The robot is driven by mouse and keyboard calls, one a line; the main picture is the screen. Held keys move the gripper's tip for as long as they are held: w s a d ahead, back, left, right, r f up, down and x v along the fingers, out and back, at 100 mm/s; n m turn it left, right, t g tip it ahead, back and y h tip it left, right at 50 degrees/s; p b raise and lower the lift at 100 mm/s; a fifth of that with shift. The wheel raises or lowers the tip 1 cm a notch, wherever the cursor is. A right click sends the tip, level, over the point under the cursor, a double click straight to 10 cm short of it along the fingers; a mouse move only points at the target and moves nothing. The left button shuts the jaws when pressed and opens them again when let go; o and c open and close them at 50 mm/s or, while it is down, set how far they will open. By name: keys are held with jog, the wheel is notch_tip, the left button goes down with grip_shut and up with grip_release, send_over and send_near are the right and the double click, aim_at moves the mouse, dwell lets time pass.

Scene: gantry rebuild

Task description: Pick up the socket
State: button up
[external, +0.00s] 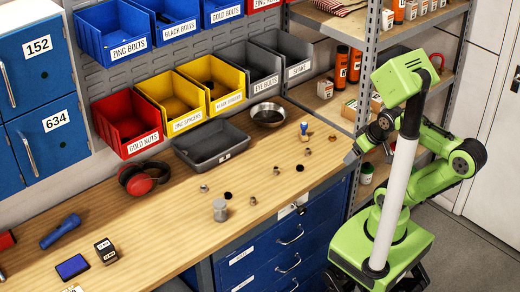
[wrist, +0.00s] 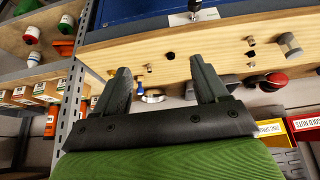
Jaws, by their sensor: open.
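Several small metal pieces lie spread on the wooden workbench (external: 130,222). One small grey piece (external: 276,170) is near the middle, another (external: 253,200) nearer the front edge, a third (external: 204,188) further left. They are too small to tell which is the socket. In the wrist view, a small piece (wrist: 250,40) shows near the bench edge, right of the fingers. My gripper (external: 352,156) is at the right end of the bench, apart from these pieces. In the wrist view my gripper (wrist: 160,66) is open with nothing held; its fingers hide part of the bench.
A grey tray (external: 212,158), metal bowl (external: 268,124) and red earmuffs (external: 134,181) lie behind. Labelled bins (external: 127,143) line the back. A shelf post (external: 368,65) stands close to my arm.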

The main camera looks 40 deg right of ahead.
jog(key=c, duration=0.4)
jog(key=m+g+y+p, duration=0.3)
jog(key=m+g+y, duration=0.45)
jog(key=m, duration=0.35)
send_near(277, 174)
jog(key=shift+h, duration=0.25)
jog(key=s, duration=0.6)
jog(key=shift+s+a+f, duration=0.15)
jog(key=shift+s+a, duration=0.2)
jog(key=w+f+m+y, duration=0.1)
jog(key=w+m+y, duration=0.1)
jog(key=w+d+m+t+y, duration=0.1)
jog(key=w+m+y, duration=0.1)
jog(key=w+d+f+m+t+y+p, duration=0.1)
jog(key=w+m+y, duration=0.1)
jog(key=m, duration=0.1)
jog(key=shift+d+f+y, duration=0.1)
jog(key=shift+f+y, duration=0.2)
jog(key=shift+f, duration=0.05)
jog(key=x, duration=0.7)
jog(key=shift+a+f+b, duration=0.2)
jog(key=shift+a+b, duration=0.05)
jog(key=shift+b, duration=0.15)
